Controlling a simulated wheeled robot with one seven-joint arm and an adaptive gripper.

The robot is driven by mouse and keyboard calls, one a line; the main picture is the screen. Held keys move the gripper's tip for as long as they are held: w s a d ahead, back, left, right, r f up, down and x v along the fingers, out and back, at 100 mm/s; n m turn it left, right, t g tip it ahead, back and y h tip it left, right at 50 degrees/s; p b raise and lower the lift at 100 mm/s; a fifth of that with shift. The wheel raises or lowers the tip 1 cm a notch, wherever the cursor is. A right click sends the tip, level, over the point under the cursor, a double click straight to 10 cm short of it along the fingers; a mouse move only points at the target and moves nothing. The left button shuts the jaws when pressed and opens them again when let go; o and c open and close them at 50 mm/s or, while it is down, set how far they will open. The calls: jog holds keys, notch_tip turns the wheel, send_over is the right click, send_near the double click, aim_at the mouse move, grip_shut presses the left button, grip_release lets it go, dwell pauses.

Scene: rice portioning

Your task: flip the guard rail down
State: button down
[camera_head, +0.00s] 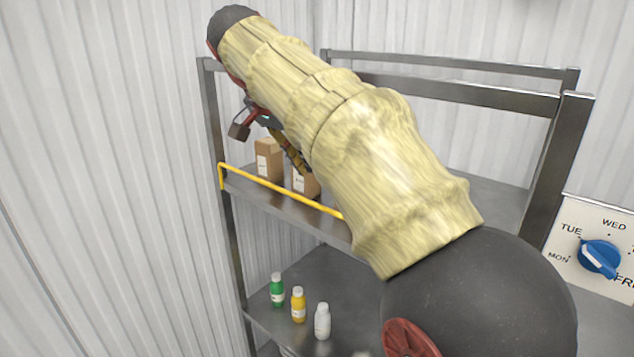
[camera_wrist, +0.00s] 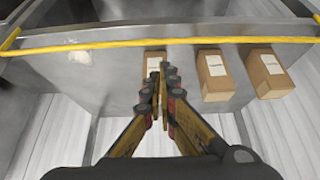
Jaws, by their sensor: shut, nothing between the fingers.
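The yellow guard rail (camera_head: 282,192) runs along the front edge of the upper shelf (camera_head: 330,222) in the head view. Its left end bends at the shelf post, and the bar stands a little above the shelf edge there. Its right part is hidden behind my arm. In the wrist view the rail (camera_wrist: 120,45) crosses the top of the picture from side to side. My gripper (camera_wrist: 164,70) is shut and empty, its fingertips below the rail in that view and apart from it as far as I can tell. In the head view my gripper (camera_head: 302,164) is partly hidden behind my arm, near the boxes.
Brown boxes with white labels (camera_head: 268,160) stand on the upper shelf; three show in the wrist view (camera_wrist: 215,76). A green bottle (camera_head: 277,291), a yellow bottle (camera_head: 298,305) and a white bottle (camera_head: 322,322) stand on the lower shelf. A weekday dial (camera_head: 600,258) is at right.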

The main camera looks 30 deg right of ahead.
aim_at(310, 202)
jog(key=x, duration=0.9)
jog(key=shift+d+f+p, duration=0.25)
jog(key=shift+f+p, duration=0.1)
jog(key=shift+p, duration=0.1)
jog(key=shift+w, duration=0.15)
jog(key=shift+s+a+h+b, duration=0.2)
jog(key=shift+a+h+b, duration=0.25)
jog(key=shift+b, duration=0.25)
